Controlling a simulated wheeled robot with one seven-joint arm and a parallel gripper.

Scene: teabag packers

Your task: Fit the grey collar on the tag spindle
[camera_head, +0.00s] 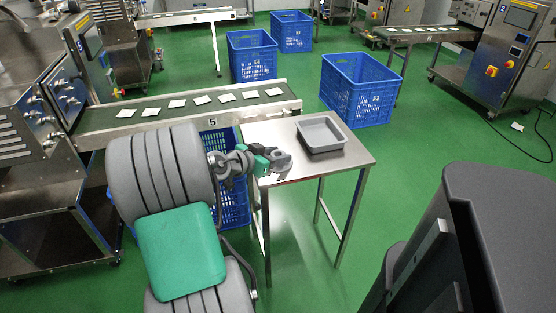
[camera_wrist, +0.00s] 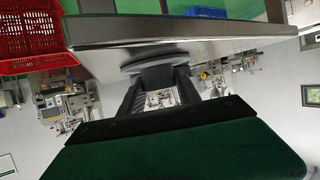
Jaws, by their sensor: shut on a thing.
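My gripper (camera_head: 282,162) is at the left side of a small steel table (camera_head: 345,159), low over its top. In the wrist view its two dark fingers (camera_wrist: 157,88) are shut on a grey curved piece (camera_wrist: 153,62), which looks like the grey collar. The piece lies against or just in front of a broad steel surface (camera_wrist: 200,42); I cannot tell whether they touch. In the head view the piece is too small and covered by the gripper to make out. I cannot make out the tag spindle in either view.
A grey tray (camera_head: 321,151) stands on the table, right of my gripper. A conveyor (camera_head: 100,118) with several white teabags runs behind my arm. Blue crates (camera_head: 362,122) stand on the green floor. A red crate (camera_wrist: 35,40) shows in the wrist view.

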